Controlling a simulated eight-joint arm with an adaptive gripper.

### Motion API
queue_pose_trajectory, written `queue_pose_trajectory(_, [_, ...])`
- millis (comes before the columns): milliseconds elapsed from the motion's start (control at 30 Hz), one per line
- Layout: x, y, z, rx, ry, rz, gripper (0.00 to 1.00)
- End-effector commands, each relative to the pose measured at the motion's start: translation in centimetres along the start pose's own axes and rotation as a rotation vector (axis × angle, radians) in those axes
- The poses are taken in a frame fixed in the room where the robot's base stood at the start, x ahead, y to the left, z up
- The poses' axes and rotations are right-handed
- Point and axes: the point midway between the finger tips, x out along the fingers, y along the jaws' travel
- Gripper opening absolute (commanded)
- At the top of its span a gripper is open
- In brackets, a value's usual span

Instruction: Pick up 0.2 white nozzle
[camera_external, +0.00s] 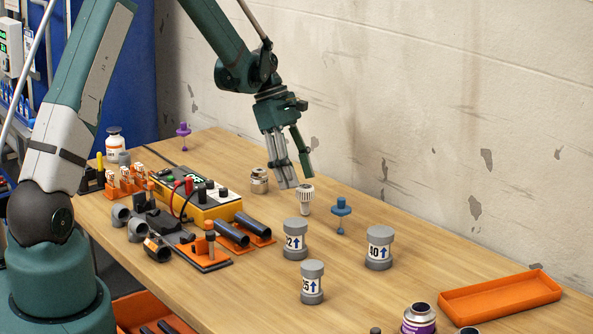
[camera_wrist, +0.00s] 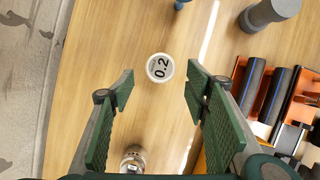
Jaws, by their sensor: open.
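The white nozzle (camera_external: 305,197) stands on the wooden table, a small ribbed piece with a wider top. In the wrist view its round top (camera_wrist: 160,67) shows, marked 0.2, between and a little beyond my fingertips. My gripper (camera_external: 297,165) is open and empty, pointing down above the table, just above and to the left of the nozzle in the external view. Both green fingers (camera_wrist: 162,85) show in the wrist view with a wide gap and do not touch the nozzle.
A metal fitting (camera_external: 259,180) stands left of the nozzle, and a blue piece (camera_external: 341,212) right of it. Several grey labelled cylinders (camera_external: 296,239) stand in front. A yellow instrument (camera_external: 205,205) lies left. An orange tray (camera_external: 499,296) lies at right. The wall borders the table behind.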

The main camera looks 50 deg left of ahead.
Motion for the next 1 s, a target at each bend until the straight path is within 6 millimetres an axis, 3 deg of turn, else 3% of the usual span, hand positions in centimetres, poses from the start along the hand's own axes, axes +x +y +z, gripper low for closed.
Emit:
queue_pose_trajectory(233, [1.9, 0.0, 0.0, 0.000, 0.000, 0.000, 0.47])
queue_pose_trajectory(733, [2.7, 0.0, -0.1, 0.000, 0.000, 0.000, 0.47])
queue_pose_trajectory(1000, [5.6, -0.1, -0.3, 0.000, 0.000, 0.000, 0.47])
